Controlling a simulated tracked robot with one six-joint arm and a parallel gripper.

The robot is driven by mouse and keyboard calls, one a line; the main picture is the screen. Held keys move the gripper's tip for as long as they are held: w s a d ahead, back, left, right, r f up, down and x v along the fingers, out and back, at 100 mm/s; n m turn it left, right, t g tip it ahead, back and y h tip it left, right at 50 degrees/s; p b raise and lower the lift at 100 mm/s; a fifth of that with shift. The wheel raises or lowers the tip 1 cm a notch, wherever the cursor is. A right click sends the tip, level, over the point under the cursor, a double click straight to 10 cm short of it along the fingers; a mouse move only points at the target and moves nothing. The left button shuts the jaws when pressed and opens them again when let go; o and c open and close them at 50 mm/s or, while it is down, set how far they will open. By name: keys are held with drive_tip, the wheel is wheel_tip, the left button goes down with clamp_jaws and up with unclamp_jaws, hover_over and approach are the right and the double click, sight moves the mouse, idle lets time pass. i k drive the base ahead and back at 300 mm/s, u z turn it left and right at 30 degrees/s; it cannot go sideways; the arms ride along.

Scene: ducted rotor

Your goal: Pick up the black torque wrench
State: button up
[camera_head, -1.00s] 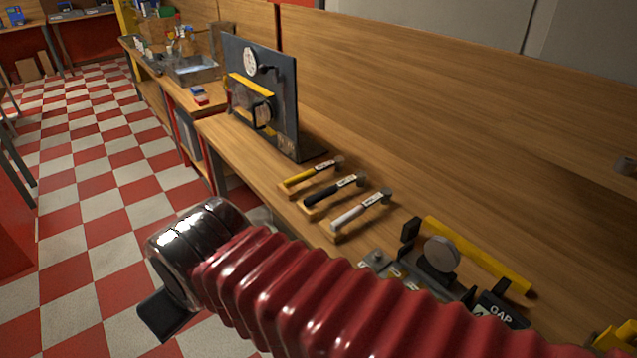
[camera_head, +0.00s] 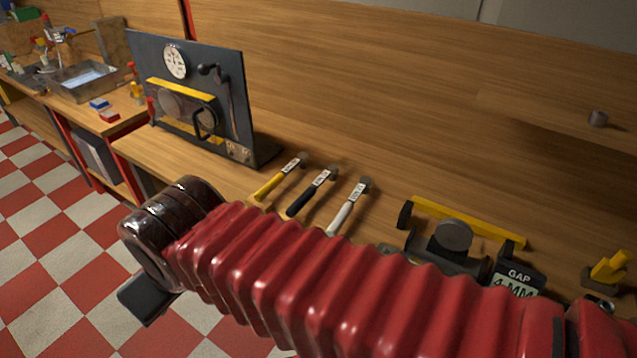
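Three wrenches lie side by side on the wooden bench, each with a grey head and a white label. The black torque wrench (camera_head: 307,195) is the middle one, its head toward the back wall. The yellow wrench (camera_head: 277,181) is to its left and the white one (camera_head: 347,210) to its right. My red ribbed arm crosses the front of the view. My gripper (camera_head: 146,298) is at its left end, over the floor in front of the bench in the picture, apart from the wrenches. One dark finger part shows; its opening is not visible.
A dark upright panel (camera_head: 228,85) with a dial stands on the bench left of the wrenches. Right of them is a fixture with a yellow bar (camera_head: 465,222) and a "GAP" display (camera_head: 517,280). A metal basin (camera_head: 85,80) is far left. Bare bench surface lies behind the wrenches.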

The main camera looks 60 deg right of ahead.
sight(332, 170)
drive_tip(key=z, duration=0.65)
drive_tip(key=i, duration=0.9)
drive_tip(key=z, duration=0.6)
